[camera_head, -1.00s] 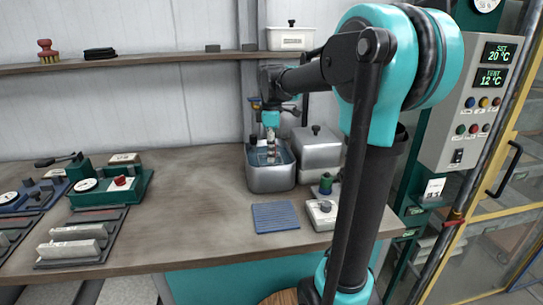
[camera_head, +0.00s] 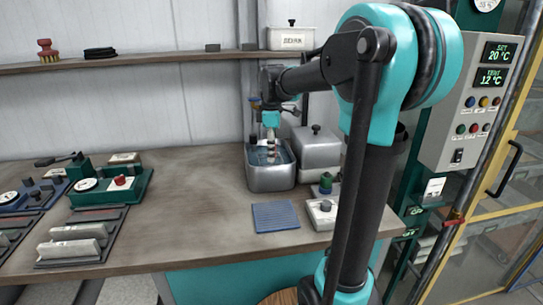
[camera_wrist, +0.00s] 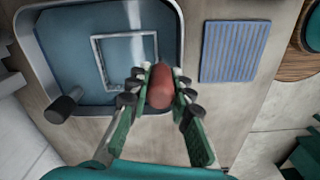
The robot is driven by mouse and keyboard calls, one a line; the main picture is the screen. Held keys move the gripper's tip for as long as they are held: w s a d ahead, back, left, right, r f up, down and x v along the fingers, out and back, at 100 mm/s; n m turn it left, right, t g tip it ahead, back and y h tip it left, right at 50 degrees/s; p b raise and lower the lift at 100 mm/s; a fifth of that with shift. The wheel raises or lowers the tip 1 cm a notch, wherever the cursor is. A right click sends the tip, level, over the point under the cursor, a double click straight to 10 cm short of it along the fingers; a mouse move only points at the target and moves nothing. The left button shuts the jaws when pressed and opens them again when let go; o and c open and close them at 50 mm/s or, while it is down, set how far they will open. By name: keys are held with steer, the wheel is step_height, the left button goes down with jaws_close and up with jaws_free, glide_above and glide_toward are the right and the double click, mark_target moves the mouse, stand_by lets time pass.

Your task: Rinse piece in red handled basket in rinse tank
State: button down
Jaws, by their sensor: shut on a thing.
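My gripper (camera_wrist: 160,88) is shut on the red handle (camera_wrist: 160,84) of the basket in the wrist view. In the head view my gripper (camera_head: 271,133) points down over the open metal rinse tank (camera_head: 270,180), which holds bluish water. The basket's pale square frame (camera_wrist: 97,40) shows inside the tank in the wrist view and looks to be in the water; how deep it sits cannot be told. The piece in the basket cannot be made out.
A lidded metal tank (camera_head: 318,152) stands just right of the rinse tank. A blue ribbed mat (camera_head: 276,217) and a small white device (camera_head: 321,215) lie in front. Fixtures stand at left; the bench between is clear.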

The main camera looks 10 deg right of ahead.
steer(key=shift+f, duration=1.1)
steer(key=shift+r, duration=5.95)
